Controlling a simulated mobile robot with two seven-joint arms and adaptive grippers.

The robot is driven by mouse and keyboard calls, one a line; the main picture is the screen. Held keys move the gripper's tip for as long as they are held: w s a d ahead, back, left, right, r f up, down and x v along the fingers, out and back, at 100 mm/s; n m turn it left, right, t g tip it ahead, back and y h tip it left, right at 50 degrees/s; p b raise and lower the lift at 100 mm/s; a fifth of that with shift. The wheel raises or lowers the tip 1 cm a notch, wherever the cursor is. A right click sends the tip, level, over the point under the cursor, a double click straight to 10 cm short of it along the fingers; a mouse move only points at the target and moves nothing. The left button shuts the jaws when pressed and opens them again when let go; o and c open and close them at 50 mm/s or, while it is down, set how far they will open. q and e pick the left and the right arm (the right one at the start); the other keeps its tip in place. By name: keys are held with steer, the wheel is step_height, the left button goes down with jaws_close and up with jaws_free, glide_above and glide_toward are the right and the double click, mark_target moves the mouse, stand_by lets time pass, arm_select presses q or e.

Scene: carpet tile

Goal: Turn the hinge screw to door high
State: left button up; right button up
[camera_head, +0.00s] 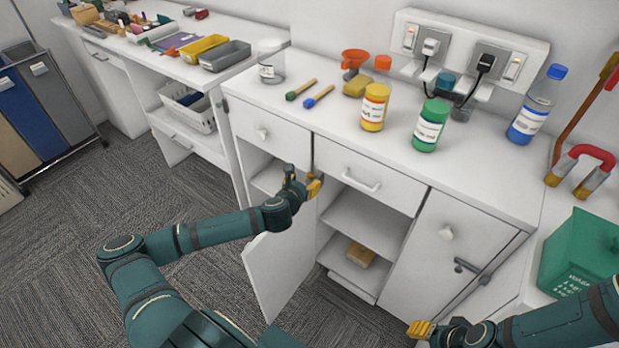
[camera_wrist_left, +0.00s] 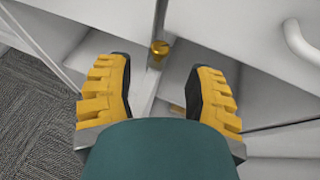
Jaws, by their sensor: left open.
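A small brass-coloured hinge screw (camera_wrist_left: 159,50) shows in the left wrist view on a narrow upright strip of the cabinet. It lies between and slightly beyond my left gripper's two yellow fingers, apart from both. My left gripper (camera_head: 310,186) is open in front of the cabinet, near the upper part of the open white door (camera_head: 283,268); its fingers fill both sides of the left wrist view (camera_wrist_left: 162,88). In the head view I cannot make out the screw. My right gripper (camera_head: 420,328) is low at the right, away from the screw; its jaw opening is unclear.
The white cabinet (camera_head: 480,190) has drawers, an open shelf space with a tan block (camera_head: 360,254), and a right door with a dark latch (camera_head: 468,267). A green bin (camera_head: 575,255) is at the right.

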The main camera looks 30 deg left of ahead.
mark_target(310, 175)
arm_select(q)
steer(key=b+x, duration=0.1)
steer(key=x, duration=0.5)
jaws_close()
